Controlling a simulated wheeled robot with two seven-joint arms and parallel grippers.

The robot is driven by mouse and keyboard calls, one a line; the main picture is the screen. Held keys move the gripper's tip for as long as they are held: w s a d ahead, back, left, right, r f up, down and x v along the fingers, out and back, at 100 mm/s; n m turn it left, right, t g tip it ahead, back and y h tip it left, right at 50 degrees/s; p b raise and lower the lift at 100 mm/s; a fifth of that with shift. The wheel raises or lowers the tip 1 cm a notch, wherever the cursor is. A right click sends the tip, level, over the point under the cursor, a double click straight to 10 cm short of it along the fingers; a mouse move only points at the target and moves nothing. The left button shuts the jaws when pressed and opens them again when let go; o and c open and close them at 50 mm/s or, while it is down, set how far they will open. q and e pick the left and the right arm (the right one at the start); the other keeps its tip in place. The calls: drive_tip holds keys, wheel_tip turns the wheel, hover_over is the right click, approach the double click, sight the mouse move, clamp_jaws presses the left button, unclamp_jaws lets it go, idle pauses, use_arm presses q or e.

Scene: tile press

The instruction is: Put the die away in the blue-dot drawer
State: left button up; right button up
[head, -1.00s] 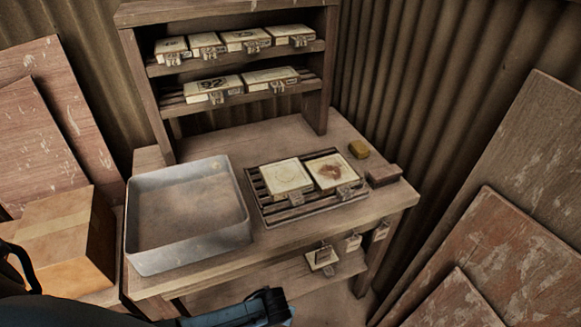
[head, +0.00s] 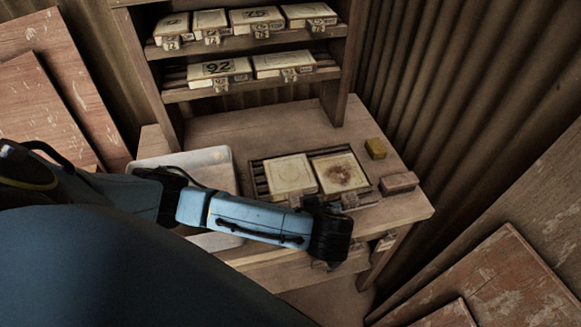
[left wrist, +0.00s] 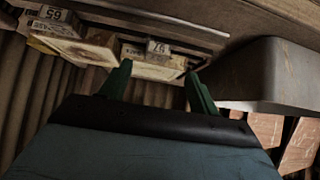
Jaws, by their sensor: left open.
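My left gripper (head: 331,240) is at the front edge of the bench, with its fingertips hard to make out in the head view. In the left wrist view the gripper (left wrist: 158,72) is open and empty, its two green fingers apart. Just beyond the fingers are pale tagged blocks, one with a tag reading 97 (left wrist: 158,47) and another reading 65 (left wrist: 50,14). Two square pale blocks, one plain (head: 290,174) and one brown-stained (head: 341,173), lie on a slatted rack. I cannot tell which block is the die. No blue-dot drawer shows. My right gripper is not in view.
A grey metal tray (head: 215,158) stands on the bench, partly hidden by my left arm. Shelves behind hold several tagged blocks, one marked 92 (head: 220,68). Boards lean at both sides.

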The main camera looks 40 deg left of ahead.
sight(298, 200)
use_arm(q)
drive_tip(key=x, duration=0.3)
drive_tip(key=shift+w+a, duration=0.15)
drive_tip(key=shift+w, duration=0.05)
drive_tip(key=x, duration=0.3)
drive_tip(key=shift+w+a+f+b, duration=0.1)
drive_tip(key=shift+w+a+b, duration=0.2)
drive_tip(key=shift+w, duration=0.1)
drive_tip(key=shift+w+a+f, duration=0.1)
drive_tip(key=shift+w+f, duration=0.05)
drive_tip(key=shift+f, duration=0.15)
clamp_jaws()
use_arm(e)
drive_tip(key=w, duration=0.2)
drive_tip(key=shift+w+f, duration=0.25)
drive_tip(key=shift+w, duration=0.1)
